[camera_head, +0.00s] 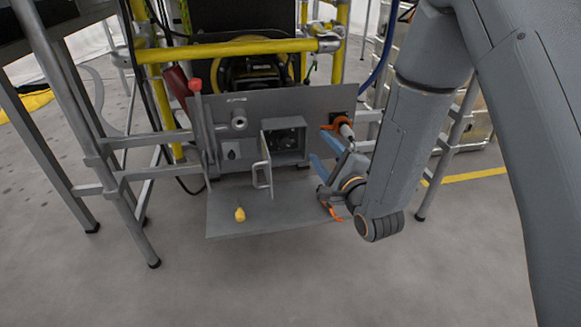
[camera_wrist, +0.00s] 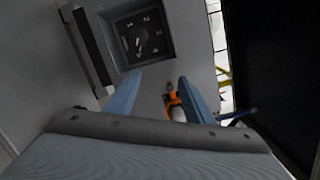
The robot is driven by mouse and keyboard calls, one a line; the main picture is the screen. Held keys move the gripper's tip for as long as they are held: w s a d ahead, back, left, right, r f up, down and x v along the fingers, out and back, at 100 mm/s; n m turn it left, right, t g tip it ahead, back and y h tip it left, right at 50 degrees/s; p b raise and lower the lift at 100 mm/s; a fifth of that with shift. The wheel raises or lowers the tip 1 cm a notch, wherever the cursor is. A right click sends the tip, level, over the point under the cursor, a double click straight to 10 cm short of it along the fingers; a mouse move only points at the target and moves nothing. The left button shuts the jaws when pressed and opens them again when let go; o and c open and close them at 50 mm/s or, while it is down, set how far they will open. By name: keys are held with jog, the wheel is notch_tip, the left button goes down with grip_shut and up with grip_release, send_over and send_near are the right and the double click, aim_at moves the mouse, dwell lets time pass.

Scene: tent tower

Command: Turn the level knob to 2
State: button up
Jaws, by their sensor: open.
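The level knob is a dark dial (camera_wrist: 140,36) with pale marks around it, recessed in a square grey box. The marks are too small and tilted to read surely, so the setting is unclear. In the head view the box (camera_head: 287,157) stands on the grey panel with its handled door (camera_head: 262,171) swung open. My gripper (camera_wrist: 160,77) is open and empty, its two blue fingers apart. The dial lies beyond the left fingertip, not between the fingers. In the head view my gripper (camera_head: 319,147) is just right of the box.
An orange-and-white connector (camera_wrist: 174,104) shows between and beyond my fingers, on the panel right of the box (camera_head: 341,126). A red-tipped lever (camera_head: 196,100) stands at left. A yellow piece (camera_head: 240,214) sits on the lower shelf (camera_head: 285,215). Metal tubes flank the panel.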

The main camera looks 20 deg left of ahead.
aim_at(286, 145)
jog(key=s+a+f+m+y+b, duration=0.3)
jog(key=a+f+y+b, duration=0.2)
jog(key=f+b, duration=0.1)
jog(key=shift+t, duration=0.4)
jog(key=shift+b+x, duration=1.75)
jog(key=shift+x, duration=1.9)
jog(key=shift+d+r, duration=0.15)
